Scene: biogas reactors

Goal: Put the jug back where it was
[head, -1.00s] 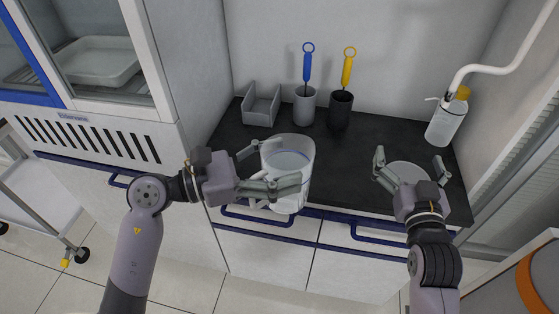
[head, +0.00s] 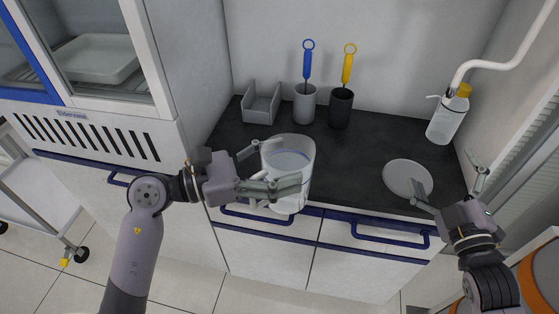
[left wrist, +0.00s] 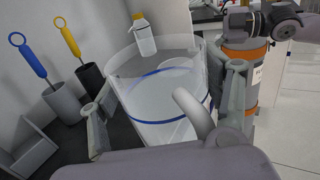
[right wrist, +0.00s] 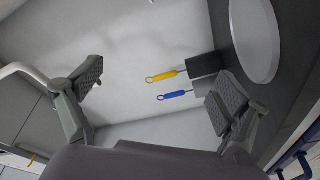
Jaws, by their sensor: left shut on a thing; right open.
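A clear jug (head: 288,165) with a blue line around it is at the front edge of the dark counter. My left gripper (head: 270,165) is shut on it, a finger on either side. The jug also fills the middle of the left wrist view (left wrist: 160,95), with its handle toward my palm. I cannot tell whether its base touches the counter. A round pale disc (head: 407,178) lies on the counter to the right. My right gripper (head: 452,185) is open and empty at the disc's right; the disc also shows in the right wrist view (right wrist: 255,38).
A grey holder with a blue-handled tool (head: 305,103), a black holder with a yellow-handled tool (head: 341,108) and an open grey bin (head: 261,105) stand at the back. A wash bottle with a yellow cap (head: 447,118) stands at the back right. The counter's middle is clear.

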